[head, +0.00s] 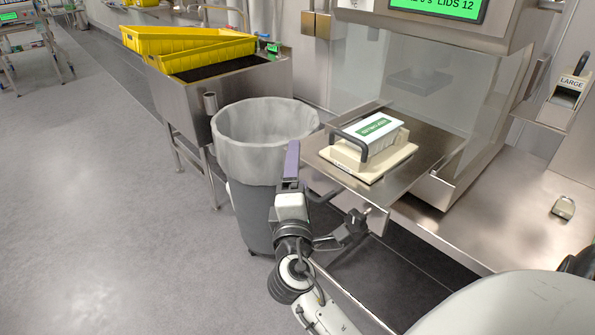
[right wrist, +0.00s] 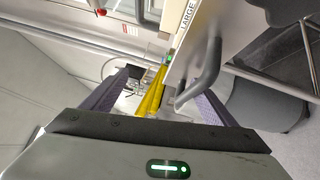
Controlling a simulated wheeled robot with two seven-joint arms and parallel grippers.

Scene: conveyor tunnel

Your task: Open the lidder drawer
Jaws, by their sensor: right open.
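My right gripper (head: 298,168) is left of the handle, low beside the ledge, with a purple finger pointing up. It is open and empty. In the right wrist view its purple fingers (right wrist: 158,90) are spread, and the grey handle (right wrist: 208,75) shows ahead near the right finger, apparently not gripped. My left gripper is not in view.
A lined grey bin (head: 262,130) stands close left of my right gripper. Yellow crates (head: 190,48) rest on a steel stand behind it. A LARGE-labelled dispenser (head: 568,90) is at the right, with a small metal item (head: 563,207) on the counter. Floor at the left is clear.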

